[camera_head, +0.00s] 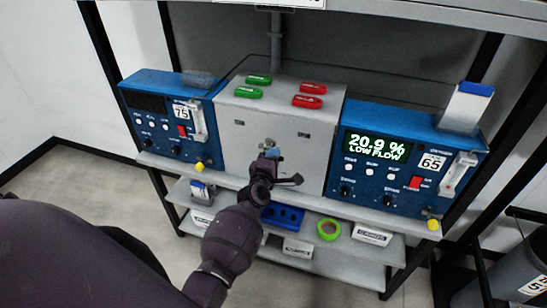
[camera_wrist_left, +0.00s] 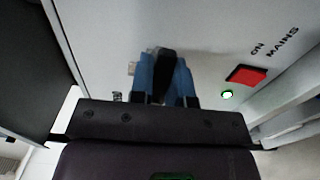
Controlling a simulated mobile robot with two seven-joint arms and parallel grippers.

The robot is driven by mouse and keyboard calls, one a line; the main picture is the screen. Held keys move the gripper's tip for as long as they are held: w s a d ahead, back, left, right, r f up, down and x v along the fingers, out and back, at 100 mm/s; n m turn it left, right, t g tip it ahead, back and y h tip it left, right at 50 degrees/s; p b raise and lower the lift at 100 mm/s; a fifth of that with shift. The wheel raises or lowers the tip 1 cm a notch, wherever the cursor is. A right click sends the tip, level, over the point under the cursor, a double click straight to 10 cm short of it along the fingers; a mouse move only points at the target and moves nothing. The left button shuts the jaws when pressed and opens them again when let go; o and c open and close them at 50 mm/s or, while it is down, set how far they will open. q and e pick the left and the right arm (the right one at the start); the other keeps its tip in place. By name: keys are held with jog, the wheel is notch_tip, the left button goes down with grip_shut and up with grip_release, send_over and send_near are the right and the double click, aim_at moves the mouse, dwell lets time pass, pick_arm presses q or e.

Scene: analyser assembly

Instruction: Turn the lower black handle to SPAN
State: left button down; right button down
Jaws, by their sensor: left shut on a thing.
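My left gripper (camera_head: 272,156) reaches up to the front of the grey box (camera_head: 229,137) between the two blue analysers. In the left wrist view its blue fingers (camera_wrist_left: 165,75) stand on either side of a black handle (camera_wrist_left: 165,62) and are shut on it. In the head view my gripper and wrist cover most of this handle, so its direction cannot be read there. A small metal fitting shows just above my fingers. Small dark labels (camera_head: 304,135) on the box front are too small to read. My right gripper is not in view.
The left blue analyser (camera_head: 150,86) and right blue analyser (camera_head: 398,120) flank the box; the right display reads 20.9 % LOW FLOW. Red and green tags (camera_head: 312,87) lie on the box. A lower shelf holds a blue rack (camera_head: 283,217) and green tape roll (camera_head: 328,230).

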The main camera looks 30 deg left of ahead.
pick_arm(q)
jog(key=c, duration=1.1)
grip_release()
jog(key=v, duration=1)
jog(key=shift+s+b, duration=0.3)
jog(key=shift+s, duration=0.1)
jog(key=s+d+f+m+g+h, duration=0.1)
jog(key=s+f+m+g, duration=0.1)
jog(key=s+f+m, duration=0.2)
jog(key=s+d+f+m+g+h, duration=0.1)
jog(key=s+f+m, duration=0.3)
jog(key=s+m, duration=0.5)
jog(key=s+d+f+m+g+h+b, duration=0.1)
jog(key=s+d+f+m+g+h, duration=0.1)
jog(key=s+m, duration=0.4)
jog(key=shift+s+d+f+m+g, duration=0.1)
jog(key=shift+d+f+m+g, duration=0.15)
jog(key=shift+f+m, duration=0.35)
jog(key=shift+s+d+f+m+g, duration=0.15)
jog(key=shift+d+f+m, duration=0.15)
jog(key=shift+m, duration=0.5)
